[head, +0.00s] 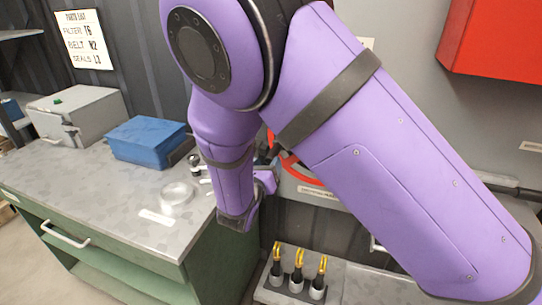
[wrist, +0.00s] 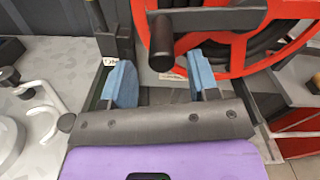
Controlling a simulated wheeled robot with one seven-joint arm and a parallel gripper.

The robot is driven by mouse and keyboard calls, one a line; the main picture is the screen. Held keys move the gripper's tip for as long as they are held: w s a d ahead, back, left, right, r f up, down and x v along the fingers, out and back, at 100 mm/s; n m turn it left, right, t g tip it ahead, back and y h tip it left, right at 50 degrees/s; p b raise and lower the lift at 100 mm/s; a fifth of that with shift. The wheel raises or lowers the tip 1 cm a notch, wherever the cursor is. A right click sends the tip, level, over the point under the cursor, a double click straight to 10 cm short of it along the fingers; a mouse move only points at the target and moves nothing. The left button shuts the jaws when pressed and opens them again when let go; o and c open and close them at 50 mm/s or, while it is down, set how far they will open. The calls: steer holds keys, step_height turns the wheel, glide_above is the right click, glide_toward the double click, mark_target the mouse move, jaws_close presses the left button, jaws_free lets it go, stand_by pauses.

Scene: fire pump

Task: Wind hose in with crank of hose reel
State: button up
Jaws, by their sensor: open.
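The hose reel (wrist: 225,52) is a red ring with dark hose inside, in the upper right of the wrist view. In the head view only part of its red rim (head: 305,172) shows past my arm. A dark cylindrical crank handle (wrist: 162,45) sticks out in front of the reel. My gripper (wrist: 160,82) has two blue fingertips, spread apart with nothing held. In the wrist view the handle's end appears between and just beyond the fingertips; I cannot tell whether they touch it.
A green workbench (head: 105,230) stands on the left. A low rack (head: 292,288) holds three yellow-topped items. A red cabinet (head: 495,40) hangs upper right.

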mark_target(272, 155)
steer(key=shift+x, duration=2.6)
jaws_close()
